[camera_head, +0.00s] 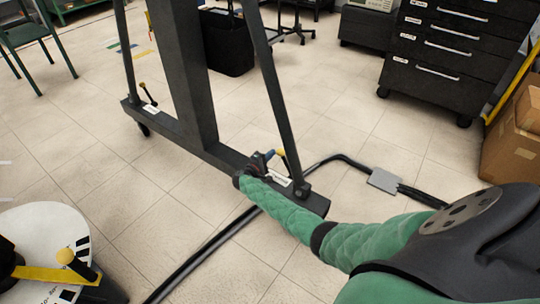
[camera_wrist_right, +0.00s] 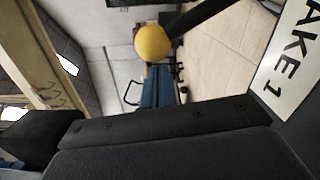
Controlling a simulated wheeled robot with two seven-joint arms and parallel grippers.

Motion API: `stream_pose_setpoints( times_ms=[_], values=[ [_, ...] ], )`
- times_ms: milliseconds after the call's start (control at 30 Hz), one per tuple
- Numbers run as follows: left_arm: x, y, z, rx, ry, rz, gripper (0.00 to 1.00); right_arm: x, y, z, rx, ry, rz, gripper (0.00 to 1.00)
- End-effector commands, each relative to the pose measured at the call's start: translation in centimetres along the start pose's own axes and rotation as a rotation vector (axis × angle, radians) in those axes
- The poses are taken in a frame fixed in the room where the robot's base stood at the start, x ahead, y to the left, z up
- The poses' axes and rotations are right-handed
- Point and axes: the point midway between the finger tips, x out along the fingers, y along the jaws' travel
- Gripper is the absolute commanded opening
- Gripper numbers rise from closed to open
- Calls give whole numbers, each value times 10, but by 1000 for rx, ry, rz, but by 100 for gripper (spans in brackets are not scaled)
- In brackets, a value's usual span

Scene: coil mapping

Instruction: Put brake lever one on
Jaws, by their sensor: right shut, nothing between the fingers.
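Brake lever one (camera_head: 282,160) has a yellow knob and stands on the dark base beam of the frame, beside a white label. In the right wrist view its yellow knob (camera_wrist_right: 152,42) is close, and the label (camera_wrist_right: 290,68) reads "AKE 1". My right gripper (camera_head: 268,156), at the end of the green-sleeved arm, is shut and empty right beside the lever. I cannot tell whether it touches the lever. My left gripper is not in view.
The dark frame (camera_head: 185,75) has a second yellow-knobbed lever (camera_head: 147,92) at its far end. A black cable (camera_head: 215,243) and a grey box (camera_head: 384,180) lie on the floor. A dark drawer cabinet (camera_head: 440,50) and cardboard boxes (camera_head: 510,145) stand right.

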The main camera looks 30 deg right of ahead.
Motion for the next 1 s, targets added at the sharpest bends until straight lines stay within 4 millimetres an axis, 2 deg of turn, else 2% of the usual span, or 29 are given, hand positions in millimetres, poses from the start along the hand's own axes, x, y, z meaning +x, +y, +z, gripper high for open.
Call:
stream_pose_setpoints(
  times_ms=[267, 800, 1000],
  values=[
    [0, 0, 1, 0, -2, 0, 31, 1, 7, 17, 108, -1, -6, 0],
    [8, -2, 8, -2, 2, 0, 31, 4, 20, 70, 455, 0, -24, 0],
    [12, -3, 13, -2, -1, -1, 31, 4, 22, 79, 519, 0, -27, 0]
  ],
)
